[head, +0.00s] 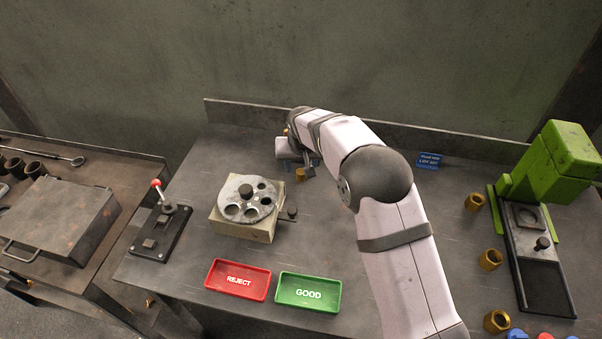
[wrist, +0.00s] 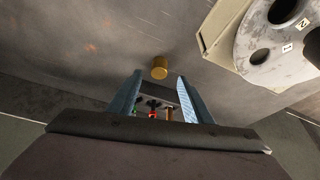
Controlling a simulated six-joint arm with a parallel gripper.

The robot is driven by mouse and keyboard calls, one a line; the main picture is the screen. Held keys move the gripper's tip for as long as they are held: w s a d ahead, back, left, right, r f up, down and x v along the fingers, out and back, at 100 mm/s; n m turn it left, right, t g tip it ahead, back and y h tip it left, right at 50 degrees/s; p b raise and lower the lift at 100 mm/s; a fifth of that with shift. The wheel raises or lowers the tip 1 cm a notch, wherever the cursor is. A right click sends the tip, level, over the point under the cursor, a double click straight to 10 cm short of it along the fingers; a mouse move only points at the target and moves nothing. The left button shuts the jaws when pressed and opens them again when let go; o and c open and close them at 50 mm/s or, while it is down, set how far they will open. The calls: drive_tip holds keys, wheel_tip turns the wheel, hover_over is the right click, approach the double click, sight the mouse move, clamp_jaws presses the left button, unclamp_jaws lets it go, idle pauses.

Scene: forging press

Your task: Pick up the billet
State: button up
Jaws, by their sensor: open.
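The billet is a small brass-coloured cylinder (wrist: 159,68) on the grey table in the wrist view. It lies just beyond my gripper's fingertips, roughly centred between them and apart from both. In the head view the billet (head: 300,174) is a small yellowish piece at the end of my arm, left of the arm and behind the round disc. My gripper (wrist: 160,83) is open, with its two blue fingers spread and nothing between the tips. In the head view my gripper (head: 298,166) is small and partly hidden by the wrist.
A holed disc (head: 262,191) on a box stands close by, also showing in the wrist view (wrist: 283,50). Red REJECT (head: 222,285) and green GOOD (head: 326,302) trays lie in front. A lever box (head: 148,243) stands left, a green press (head: 545,172) right, beside several brass rings (head: 490,259).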

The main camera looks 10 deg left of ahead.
sight(301, 171)
drive_tip(key=shift+p+x, duration=0.85)
drive_tip(key=shift+x, duration=1.2)
drive_tip(key=shift+d, duration=0.1)
clamp_jaws()
